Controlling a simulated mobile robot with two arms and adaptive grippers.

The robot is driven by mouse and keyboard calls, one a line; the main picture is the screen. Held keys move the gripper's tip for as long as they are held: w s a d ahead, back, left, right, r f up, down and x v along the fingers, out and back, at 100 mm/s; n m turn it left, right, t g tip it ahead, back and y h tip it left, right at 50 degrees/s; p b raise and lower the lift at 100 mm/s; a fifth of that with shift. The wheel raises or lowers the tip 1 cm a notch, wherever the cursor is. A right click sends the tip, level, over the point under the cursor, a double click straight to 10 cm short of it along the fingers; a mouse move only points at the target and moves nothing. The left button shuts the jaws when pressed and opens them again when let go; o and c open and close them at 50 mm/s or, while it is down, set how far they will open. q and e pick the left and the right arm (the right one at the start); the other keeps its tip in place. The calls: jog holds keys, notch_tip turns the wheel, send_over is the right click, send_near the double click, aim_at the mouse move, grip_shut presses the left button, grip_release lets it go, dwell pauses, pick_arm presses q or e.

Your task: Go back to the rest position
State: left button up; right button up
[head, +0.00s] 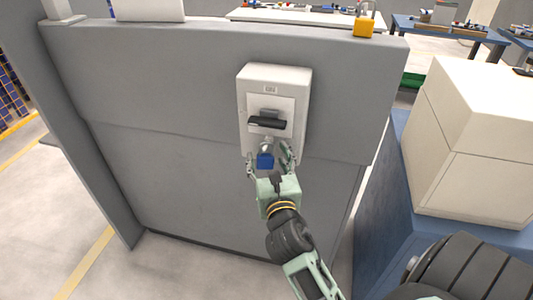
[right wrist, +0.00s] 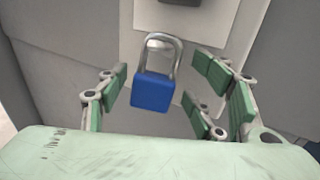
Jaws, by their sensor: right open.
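My right gripper (head: 270,168) is open in front of a light grey switch box on the grey panel. A blue padlock (head: 265,160) with a metal shackle shows between its fingers, below the box's dark handle. In the right wrist view the padlock (right wrist: 153,91) is upright, with visible gaps between it and the green finger pads (right wrist: 165,100). The switch box (head: 302,82) has its dark handle (head: 268,123) lying roughly level. Where the shackle attaches is not clear. My left gripper is not in view.
The grey panel (head: 170,100) fills the middle. To the right, a cream box (head: 480,140) stands on a blue surface (head: 385,215), close to my right arm. Tables with small parts (head: 310,17) are behind the panel. Open floor (head: 50,210) lies at the left.

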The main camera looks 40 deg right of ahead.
jog(key=v, duration=0.5)
jog(key=shift+s+a, duration=0.15)
jog(key=a+f+m+g+y, duration=0.2)
jog(key=a+f+m, duration=0.15)
jog(key=f, duration=0.85)
jog(key=a+f+m+g+y, duration=0.2)
jog(key=a+f+m+y, duration=0.15)
jog(key=f, duration=0.85)
jog(key=s+a+f+m+g+y, duration=0.1)
jog(key=s+a+f+m+g, duration=0.2)
jog(key=f, duration=0.6)
jog(key=s+a+f+m+g, duration=0.15)
jog(key=s+f, duration=0.25)
jog(key=f, duration=0.4)
jog(key=s+d+f+m+g, duration=0.1)
jog(key=s+f+m, duration=0.4)
jog(key=s, duration=0.5)
jog(key=s+d+f+m+g, duration=0.1)
jog(key=s+f+m+g, duration=0.2)
jog(key=s+f+m, duration=0.3)
jog(key=s+d+f+m+g+y, duration=0.1)
jog(key=s+f+m+g, duration=0.2)
jog(key=s+f+m, duration=0.3)
jog(key=s+f, duration=0.4)
jog(key=s, duration=0.6)
jog(key=shift+d+f, duration=0.2)
jog(key=shift+d, duration=0.15)
jog(key=shift+c, duration=0.3)
